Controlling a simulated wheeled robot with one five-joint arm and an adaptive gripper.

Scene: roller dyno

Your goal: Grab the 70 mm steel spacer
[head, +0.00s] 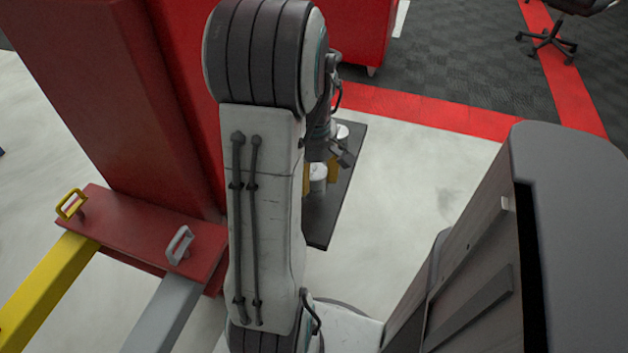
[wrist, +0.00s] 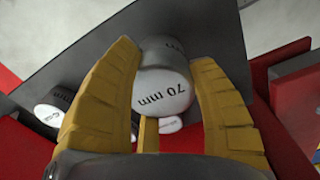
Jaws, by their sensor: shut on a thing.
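The 70 mm steel spacer (wrist: 163,88) is a pale grey cylinder with "70 mm" printed on its face, upside down in the wrist view. My gripper (wrist: 164,58) has its yellow fingers on either side of it and is shut on it. In the head view the spacer (head: 318,184) shows as a short pale cylinder between the yellow fingers, partly hidden by my arm. I cannot tell whether it rests on the dark plate (head: 325,222) or is clear of it.
Another pale cylinder (head: 342,131) stands farther back on the plate. In the wrist view a labelled cylinder (wrist: 48,116) is at left. A red column (head: 100,90) rises left of my arm. A red bench (head: 150,222) with yellow and grey handles is at lower left.

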